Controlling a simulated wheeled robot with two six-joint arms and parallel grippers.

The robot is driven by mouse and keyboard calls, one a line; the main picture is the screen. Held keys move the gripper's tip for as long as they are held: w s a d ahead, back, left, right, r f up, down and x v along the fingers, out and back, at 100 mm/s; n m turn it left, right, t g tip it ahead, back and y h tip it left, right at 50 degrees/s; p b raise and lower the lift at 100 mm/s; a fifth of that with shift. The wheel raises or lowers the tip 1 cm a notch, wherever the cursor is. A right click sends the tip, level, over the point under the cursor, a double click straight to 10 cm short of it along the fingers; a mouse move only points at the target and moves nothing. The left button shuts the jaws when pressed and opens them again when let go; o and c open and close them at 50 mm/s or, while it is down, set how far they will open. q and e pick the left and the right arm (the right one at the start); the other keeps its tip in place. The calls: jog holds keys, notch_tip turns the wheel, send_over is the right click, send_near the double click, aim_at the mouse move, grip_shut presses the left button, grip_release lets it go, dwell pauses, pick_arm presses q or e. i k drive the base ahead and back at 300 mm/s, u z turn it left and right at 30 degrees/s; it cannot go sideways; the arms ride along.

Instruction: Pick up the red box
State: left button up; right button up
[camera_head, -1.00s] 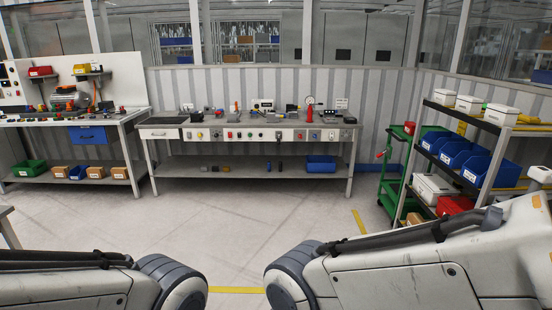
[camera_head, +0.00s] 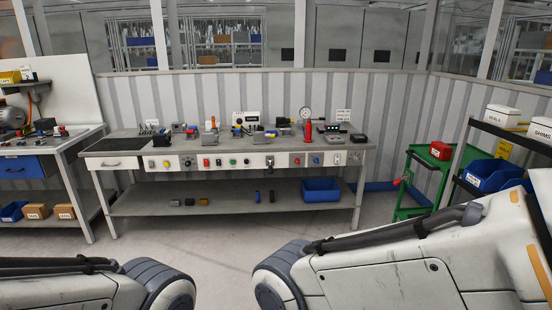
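A small red box (camera_head: 440,151) appears on the top of the green cart (camera_head: 418,155), right of the workbench; it is small and partly hidden by the shelf post. Neither gripper is in view. Only links of my two arms show along the bottom edge, so what the grippers hold is hidden.
A workbench (camera_head: 101,165) with tools and switches stands ahead, with a blue bin (camera_head: 321,190) on its lower shelf. A second bench (camera_head: 38,148) is at left. A shelf rack (camera_head: 463,133) with white boxes and blue bins (camera_head: 493,175) is at right. Floor before the workbench is clear.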

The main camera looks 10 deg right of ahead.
aim_at(443, 152)
jog(key=z, duration=0.2)
jog(key=i, duration=1.95)
jog(key=z, duration=0.75)
jog(key=i, duration=2.15)
jog(key=z, duration=0.9)
jog(key=i, duration=1.3)
jog(key=z, duration=0.25)
